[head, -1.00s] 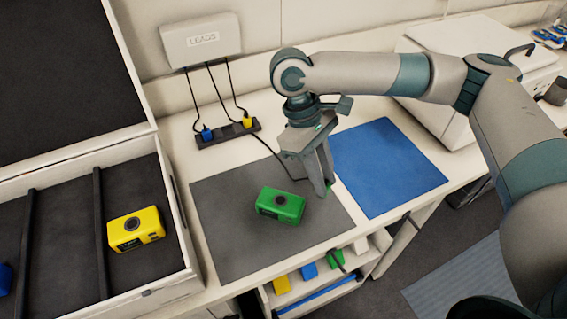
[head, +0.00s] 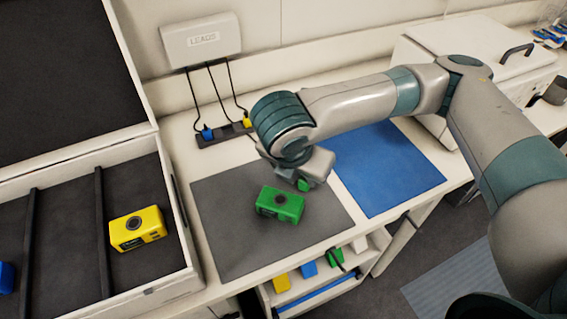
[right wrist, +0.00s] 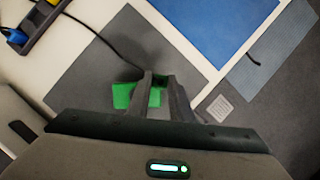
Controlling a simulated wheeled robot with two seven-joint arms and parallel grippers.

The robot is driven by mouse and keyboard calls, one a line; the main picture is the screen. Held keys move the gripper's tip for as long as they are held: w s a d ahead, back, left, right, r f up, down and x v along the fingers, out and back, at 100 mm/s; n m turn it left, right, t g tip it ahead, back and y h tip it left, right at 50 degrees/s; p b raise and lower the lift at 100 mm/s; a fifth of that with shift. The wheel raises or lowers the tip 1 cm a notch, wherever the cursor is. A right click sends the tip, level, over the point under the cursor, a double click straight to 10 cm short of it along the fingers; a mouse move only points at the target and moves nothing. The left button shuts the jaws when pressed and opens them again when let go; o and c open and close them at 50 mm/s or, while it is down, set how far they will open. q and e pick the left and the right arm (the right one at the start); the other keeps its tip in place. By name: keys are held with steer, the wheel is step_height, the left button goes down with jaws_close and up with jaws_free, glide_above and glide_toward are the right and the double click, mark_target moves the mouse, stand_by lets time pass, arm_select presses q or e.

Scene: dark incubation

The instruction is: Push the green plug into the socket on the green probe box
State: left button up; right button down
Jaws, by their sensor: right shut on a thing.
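The green probe box (head: 279,204) lies on the grey mat, its dark round socket (head: 280,198) facing up. My right gripper (head: 306,180) is just beyond the box's upper right corner and is shut on the green plug (head: 304,185), a small green piece at its lower end. In the right wrist view, the fingers (right wrist: 160,78) stand close together beside the green box (right wrist: 122,96), with a dark cable running to them. The fingers hide much of the plug, and the plug is apart from the socket. My left gripper is out of view.
A grey mat (head: 225,240) and a blue mat (head: 390,175) cover the bench. A power strip (head: 225,134) with blue and yellow plugs stands behind. A yellow box (head: 137,228) lies in the incubator at left. An open shelf (head: 325,283) is below the bench edge.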

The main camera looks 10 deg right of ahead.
steer(key=n, duration=0.1)
steer(key=n+y, duration=0.1)
steer(key=n, duration=0.1)
steer(key=a+n+t, duration=0.1)
steer(key=n, duration=0.1)
steer(key=shift+r+y, duration=0.35)
steer(key=shift+y, duration=0.05)
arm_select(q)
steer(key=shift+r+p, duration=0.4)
arm_select(e)
steer(key=a+r+n+y, duration=0.1)
steer(key=n, duration=0.4)
steer(key=a+r+n+g+y, duration=0.1)
steer(key=n+y, duration=0.1)
steer(key=n, duration=0.3)
steer(key=a+r+n+y, duration=0.1)
steer(key=n+y, duration=0.1)
steer(key=n, duration=0.3)
steer(key=shift+w+a+r+g, duration=0.1)
steer(key=shift+a+g, duration=0.05)
steer(key=shift+g, duration=0.25)
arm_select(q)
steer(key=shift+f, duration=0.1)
